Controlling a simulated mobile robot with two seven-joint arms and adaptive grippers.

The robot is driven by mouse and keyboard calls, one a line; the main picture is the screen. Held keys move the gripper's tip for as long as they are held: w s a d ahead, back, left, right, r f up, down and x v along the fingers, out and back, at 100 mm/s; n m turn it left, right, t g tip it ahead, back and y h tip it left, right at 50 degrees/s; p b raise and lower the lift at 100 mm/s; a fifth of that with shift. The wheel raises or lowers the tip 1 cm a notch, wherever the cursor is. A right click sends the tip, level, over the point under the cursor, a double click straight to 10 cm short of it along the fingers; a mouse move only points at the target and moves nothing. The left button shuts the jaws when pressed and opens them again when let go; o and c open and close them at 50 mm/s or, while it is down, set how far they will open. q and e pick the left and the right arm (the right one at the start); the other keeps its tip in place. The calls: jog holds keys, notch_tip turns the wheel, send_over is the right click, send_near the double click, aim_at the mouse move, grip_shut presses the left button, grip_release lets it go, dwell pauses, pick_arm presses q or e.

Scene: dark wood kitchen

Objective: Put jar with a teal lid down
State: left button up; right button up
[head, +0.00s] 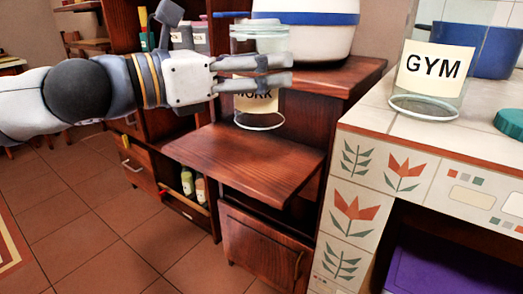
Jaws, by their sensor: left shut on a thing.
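A clear glass jar (262,46) with a cream label, partly readable as "WORK", is held upright by my left gripper (288,82). The gripper comes in from the left, with its fingers shut across the jar's middle and covering part of the label. A teal lid (511,123) lies on the tiled counter at the right edge. My right gripper is not in view.
A glass jar labelled "GYM" (430,108) stands on the tiled counter (385,115), with a blue pot (485,48) behind. A white container with a blue band (305,42) stands on the upper wood shelf. The board's front is clear.

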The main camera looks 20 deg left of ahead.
pick_arm(q)
jog(key=w+a+f, duration=0.2)
jog(key=w+f, duration=0.2)
jog(key=w+a+f+b, duration=0.1)
jog(key=w+a+f, duration=0.2)
jog(key=w+f, duration=0.1)
jog(key=w+a+f+b, duration=0.1)
jog(key=w+a+f, duration=0.1)
jog(key=w+f, duration=0.2)
jog(key=shift+a+f, duration=0.15)
jog(key=shift+f, duration=0.35)
jog(key=shift+r, duration=0.2)
jog(key=o, duration=1.5)
jog(key=shift+f, duration=0.1)
jog(key=shift+o, duration=0.2)
